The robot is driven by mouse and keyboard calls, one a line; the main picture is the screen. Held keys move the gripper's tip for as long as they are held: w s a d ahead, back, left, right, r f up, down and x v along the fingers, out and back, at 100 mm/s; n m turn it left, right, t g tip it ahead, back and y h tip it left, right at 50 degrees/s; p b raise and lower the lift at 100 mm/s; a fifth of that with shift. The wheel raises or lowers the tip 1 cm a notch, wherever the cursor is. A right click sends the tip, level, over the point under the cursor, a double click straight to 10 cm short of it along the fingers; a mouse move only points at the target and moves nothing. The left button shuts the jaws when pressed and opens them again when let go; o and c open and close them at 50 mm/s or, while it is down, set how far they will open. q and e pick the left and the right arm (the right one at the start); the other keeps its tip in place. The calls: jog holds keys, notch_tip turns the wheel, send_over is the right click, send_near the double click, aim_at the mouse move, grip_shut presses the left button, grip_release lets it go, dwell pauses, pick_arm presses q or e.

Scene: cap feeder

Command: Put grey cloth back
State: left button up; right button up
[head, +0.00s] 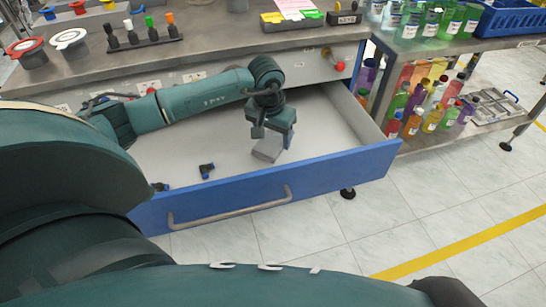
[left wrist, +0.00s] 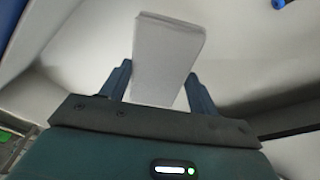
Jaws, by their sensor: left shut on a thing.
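A folded grey cloth (head: 269,147) is in or just above the open drawer, under my left gripper (head: 270,134). The left wrist view shows the cloth (left wrist: 167,58) as a flat grey block between the two fingers of my left gripper (left wrist: 160,85), which is shut on it. The drawer (head: 330,180) has a blue front with a long metal handle and a pale inside. I cannot tell whether the cloth touches the drawer floor. My right gripper is not in view.
Two small dark blue and black items (head: 206,170) lie at the drawer's left. The metal worktop (head: 220,45) above holds lidded pots, a rack of droppers and trays. A shelf with several coloured bottles (head: 435,115) stands to the right. The drawer's right part is clear.

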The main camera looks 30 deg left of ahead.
pick_arm(q)
jog(key=shift+f+b, duration=0.45)
jog(key=shift+f, duration=2.65)
jog(key=shift+f, duration=0.15)
jog(key=o, duration=0.9)
